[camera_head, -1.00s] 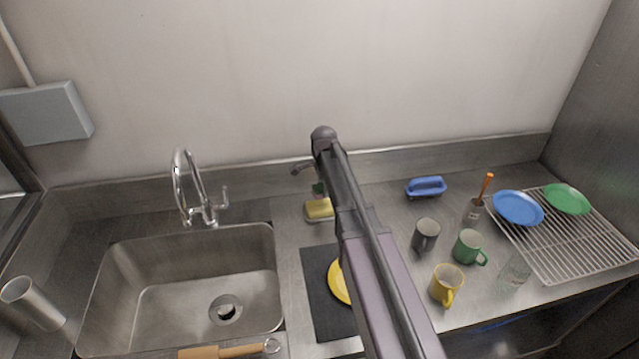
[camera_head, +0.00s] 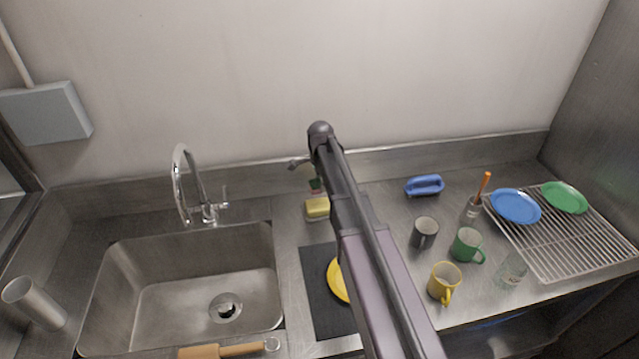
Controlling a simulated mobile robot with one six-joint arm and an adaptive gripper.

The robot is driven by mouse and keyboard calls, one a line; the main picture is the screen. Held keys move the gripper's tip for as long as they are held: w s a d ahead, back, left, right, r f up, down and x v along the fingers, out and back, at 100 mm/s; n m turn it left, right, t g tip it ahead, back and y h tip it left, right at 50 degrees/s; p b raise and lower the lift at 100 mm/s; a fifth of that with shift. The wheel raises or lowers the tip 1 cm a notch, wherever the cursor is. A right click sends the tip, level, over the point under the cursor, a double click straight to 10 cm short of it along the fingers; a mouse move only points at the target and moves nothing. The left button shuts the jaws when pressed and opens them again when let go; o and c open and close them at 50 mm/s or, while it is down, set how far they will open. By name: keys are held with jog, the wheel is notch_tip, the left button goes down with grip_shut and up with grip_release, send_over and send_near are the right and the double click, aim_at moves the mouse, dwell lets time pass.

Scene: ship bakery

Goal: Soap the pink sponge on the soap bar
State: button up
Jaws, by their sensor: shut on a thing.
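A small yellow block (camera_head: 317,208) lies on the counter behind the dark mat, left of my arm; I cannot tell whether it is the soap bar or a sponge. A small dark green thing (camera_head: 316,185) shows just above it, partly behind my arm, too small to make out. No pink sponge shows. My arm reaches from the bottom edge up to the middle of the view. The jaws of my gripper are hidden behind my arm, so what they hold does not show.
A yellow plate (camera_head: 336,282) lies on a dark mat (camera_head: 317,315) beside the sink (camera_head: 105,290). Right of my arm stand a grey mug (camera_head: 424,232), a green mug (camera_head: 466,246), a yellow mug (camera_head: 443,283) and a clear glass (camera_head: 511,269). A blue-handled brush (camera_head: 425,185) lies behind them.

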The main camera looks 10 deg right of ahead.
aim_at(320, 204)
jog(key=shift+f+b, duration=2.85)
jog(key=shift+f, duration=0.1)
jog(key=shift+f+b, duration=0.5)
jog(key=shift+b, duration=0.05)
dwell(0.8)
jog(key=shift+r, duration=0.15)
jog(key=shift+r+p, duration=3.35)
jog(key=shift+p, duration=0.2)
jog(key=shift+f+b, duration=0.55)
